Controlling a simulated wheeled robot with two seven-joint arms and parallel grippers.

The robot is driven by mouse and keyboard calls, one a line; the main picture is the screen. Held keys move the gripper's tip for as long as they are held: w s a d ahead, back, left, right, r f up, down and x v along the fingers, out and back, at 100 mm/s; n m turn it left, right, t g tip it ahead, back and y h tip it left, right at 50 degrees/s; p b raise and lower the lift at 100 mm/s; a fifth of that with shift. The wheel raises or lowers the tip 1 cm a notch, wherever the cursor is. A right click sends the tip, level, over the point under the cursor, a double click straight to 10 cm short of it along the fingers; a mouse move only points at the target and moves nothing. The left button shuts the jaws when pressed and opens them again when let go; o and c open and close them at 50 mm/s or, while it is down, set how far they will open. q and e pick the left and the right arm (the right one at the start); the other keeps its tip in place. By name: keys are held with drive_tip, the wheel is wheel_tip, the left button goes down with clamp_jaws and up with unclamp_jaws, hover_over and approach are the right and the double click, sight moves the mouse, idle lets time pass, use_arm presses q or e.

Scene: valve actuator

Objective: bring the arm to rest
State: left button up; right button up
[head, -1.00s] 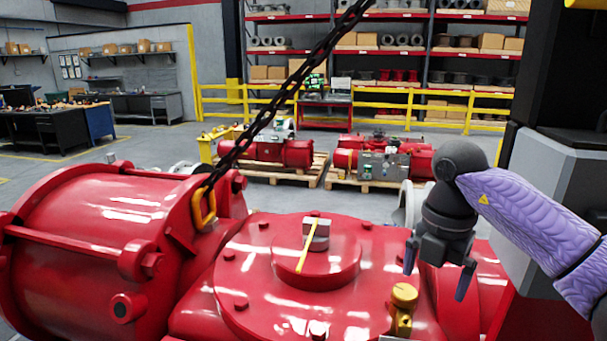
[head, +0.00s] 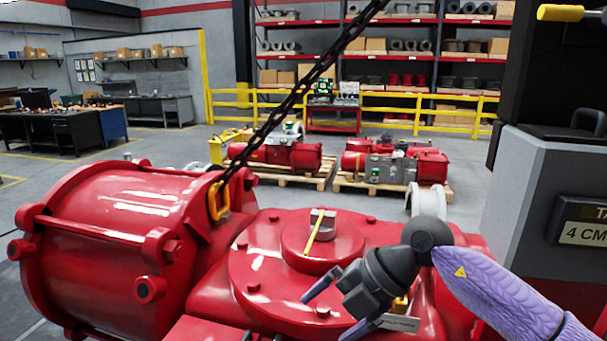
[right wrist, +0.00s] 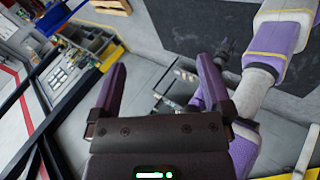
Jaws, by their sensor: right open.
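My right arm (head: 490,295), with a purple sleeve, comes in from the lower right in the head view. Its dark gripper (head: 324,318) is open and empty, with fingers apart and pointing to the lower left. The gripper shows in front of the red valve actuator (head: 255,270); I cannot tell whether it touches it. The right wrist view shows both purple-faced fingers (right wrist: 160,64) spread with nothing between them. My left gripper does not show in the head view. Purple and grey arm links (right wrist: 260,80) show at the right of the wrist view.
A dark chain (head: 290,100) runs up from a yellow lifting eye (head: 213,201) on the actuator. A grey cabinet (head: 540,190) stands at the right. Smaller red actuators (head: 275,155) sit on pallets behind. Open floor (head: 180,145) lies at the back left.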

drive_tip(key=s+a+r+m+t+y, duration=0.2)
drive_tip(key=s+a+r+t+y, duration=0.15)
drive_tip(key=a+r+y, duration=0.45)
drive_tip(key=w+d+f+m+t+h, duration=0.3)
drive_tip(key=d+m+t+h, duration=0.35)
drive_tip(key=m+t, duration=1.05)
drive_tip(key=s+d+f+m+g+h, duration=0.4)
drive_tip(key=d+f+m+g+h, duration=0.2)
drive_tip(key=d+f+m+h, duration=0.5)
drive_tip(key=s+d+f+g+y, duration=0.1)
drive_tip(key=s+f+g, duration=0.5)
drive_tip(key=s, duration=0.4)
drive_tip(key=s+f+g+y, duration=0.1)
drive_tip(key=s+f+g, duration=0.55)
drive_tip(key=s, duration=0.25)
wheel_tip(320, 180, down, 26)
drive_tip(key=f+n+b, duration=0.1)
drive_tip(key=b, duration=0.9)
drive_tip(key=s+d+f+g+b, duration=0.1)
drive_tip(key=s+f+b, duration=0.4)
drive_tip(key=s+f, duration=0.3)
drive_tip(key=s+d+f+g+b, duration=0.1)
drive_tip(key=s+f+b, duration=0.4)
drive_tip(key=f, duration=1)
drive_tip(key=s+d+h, duration=0.1)
drive_tip(key=s, duration=0.1)
drive_tip(key=shift+s+b, duration=0.3)
drive_tip(key=shift+s, duration=0.05)
